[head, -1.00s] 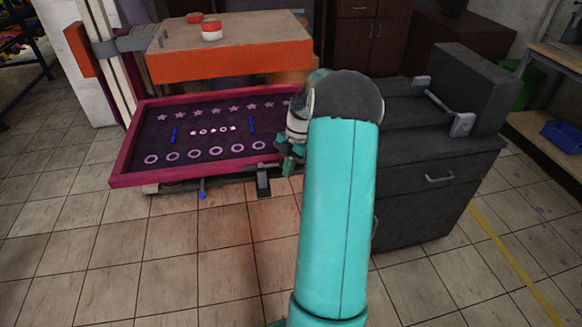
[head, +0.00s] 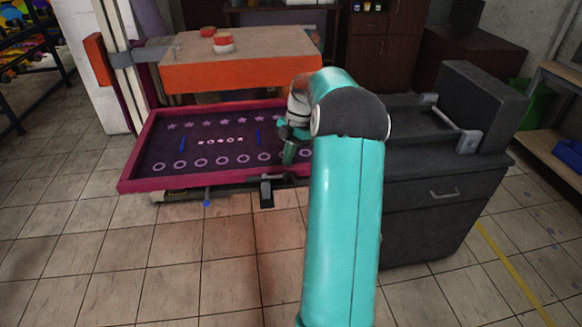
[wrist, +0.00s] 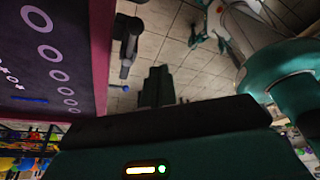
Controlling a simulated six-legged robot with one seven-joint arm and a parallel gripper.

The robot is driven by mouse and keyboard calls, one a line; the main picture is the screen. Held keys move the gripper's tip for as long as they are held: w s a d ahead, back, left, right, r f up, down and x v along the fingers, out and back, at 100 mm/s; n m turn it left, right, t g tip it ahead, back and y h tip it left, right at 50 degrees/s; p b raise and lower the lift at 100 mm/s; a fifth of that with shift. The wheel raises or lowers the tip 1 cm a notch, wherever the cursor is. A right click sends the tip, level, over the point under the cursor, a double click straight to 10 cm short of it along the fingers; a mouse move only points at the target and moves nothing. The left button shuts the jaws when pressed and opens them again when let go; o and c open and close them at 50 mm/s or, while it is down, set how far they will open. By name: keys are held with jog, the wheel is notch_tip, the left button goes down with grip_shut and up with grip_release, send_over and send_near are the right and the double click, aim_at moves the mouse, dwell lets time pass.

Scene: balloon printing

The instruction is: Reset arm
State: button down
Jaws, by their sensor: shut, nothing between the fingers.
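My teal arm reaches up the middle of the head view and bends at a dark elbow joint. My gripper (head: 290,150) points down near the right end of the printing tray, and my arm partly hides it. In the wrist view my gripper (wrist: 158,82) shows as dark fingers, shut with nothing between them, above the tiled floor. The magenta-rimmed tray (head: 133,165) has a dark bed with pink stars, rings and two blue bars. In the wrist view the tray edge (wrist: 101,50) is at the left, apart from the fingers.
An orange press block (head: 235,75) stands above the tray, with a red and white jar (head: 223,43) on top. A dark cabinet (head: 440,215) with a handle is right of my arm. A black lever (head: 266,192) juts out below the tray. The tiled floor in front is clear.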

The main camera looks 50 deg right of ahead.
dwell(0.6)
jog(key=a+r+m+h, duration=0.1)
jog(key=a+r+m, duration=0.1)
jog(key=a+r, duration=0.35)
jog(key=s+a+r+m+h, duration=0.1)
jog(key=a+r+m, duration=0.15)
jog(key=a, duration=0.65)
jog(key=a+r+m+h, duration=0.1)
jog(key=a+r+m, duration=0.25)
jog(key=a, duration=0.35)
jog(key=s+a+m+t, duration=0.5)
jog(key=s+a+m, duration=0.4)
jog(key=s+a, duration=0.7)
jog(key=shift+s+a+r+h, duration=0.2)
jog(key=shift+a+r+h, duration=0.15)
jog(key=shift+a, duration=0.35)
jog(key=c, duration=2.1)
grip_release()
